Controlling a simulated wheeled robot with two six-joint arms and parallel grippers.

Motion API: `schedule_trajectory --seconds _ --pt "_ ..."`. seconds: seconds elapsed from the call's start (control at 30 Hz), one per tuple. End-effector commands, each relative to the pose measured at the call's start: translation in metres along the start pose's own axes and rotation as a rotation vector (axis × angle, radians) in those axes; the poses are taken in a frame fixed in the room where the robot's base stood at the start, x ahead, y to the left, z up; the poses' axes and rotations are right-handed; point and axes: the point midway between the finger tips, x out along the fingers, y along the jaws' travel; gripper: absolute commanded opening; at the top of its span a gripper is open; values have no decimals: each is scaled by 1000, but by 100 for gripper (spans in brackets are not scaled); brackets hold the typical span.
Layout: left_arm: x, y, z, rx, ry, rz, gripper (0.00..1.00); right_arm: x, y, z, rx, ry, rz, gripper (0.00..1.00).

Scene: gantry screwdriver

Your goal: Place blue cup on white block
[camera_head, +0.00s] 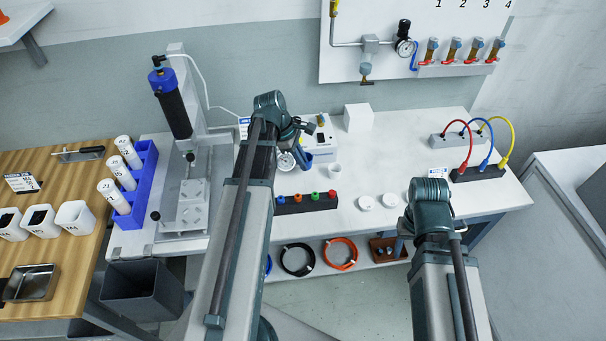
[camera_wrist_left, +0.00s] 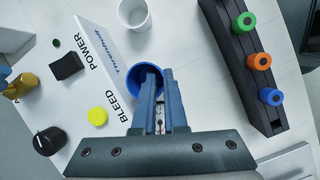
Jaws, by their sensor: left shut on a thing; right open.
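The blue cup (camera_wrist_left: 133,84) is at my left gripper (camera_wrist_left: 158,82) in the left wrist view. The fingers are shut on its wall, and one finger seems to reach inside the rim. In the head view the blue cup (camera_head: 304,162) is a small blue patch below my left gripper (camera_head: 299,141), largely hidden by the wrist. The white block (camera_head: 358,117) stands at the back of the white table, to the right of the cup and apart from it. My right arm comes in at the lower right, but its gripper fingers are hidden.
A control box (camera_head: 322,143) stands beside the left gripper. A white cup (camera_head: 334,170), a dark strip with colored plugs (camera_head: 306,202) and round white lids (camera_head: 367,202) are nearby. Cabled blocks (camera_head: 478,173) stand at the right. Table around the white block is fairly clear.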

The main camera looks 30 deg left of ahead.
Motion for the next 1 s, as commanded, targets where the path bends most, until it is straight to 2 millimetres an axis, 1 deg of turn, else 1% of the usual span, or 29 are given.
schedule_trajectory --seconds 0.07,0.17,0.33,0.43,0.7,0.87,0.9,0.97,1.0 --pt "0 0 0 0 0 0 0 0 0 0 0 0 0 50" --pt "7 -1 -3 0 0 0 0 7 -1 0 0 0 0 50" --pt "26 -2 -10 0 0 0 0 28 -3 -2 0 0 0 50" --pt "35 -3 -14 0 0 0 0 38 -4 -2 -1 0 0 50" --pt "33 -3 -13 0 0 0 0 36 -3 -2 -1 0 0 50" --pt "38 -3 -15 0 0 0 0 40 -4 -2 -1 0 0 50" --pt "36 -3 -14 0 0 0 17 38 -4 -2 -1 0 0 50" --pt "36 -3 -14 0 0 0 27 38 -4 -2 -1 0 0 50" --pt "36 -3 -14 0 0 0 35 38 -4 -2 -1 0 0 50"
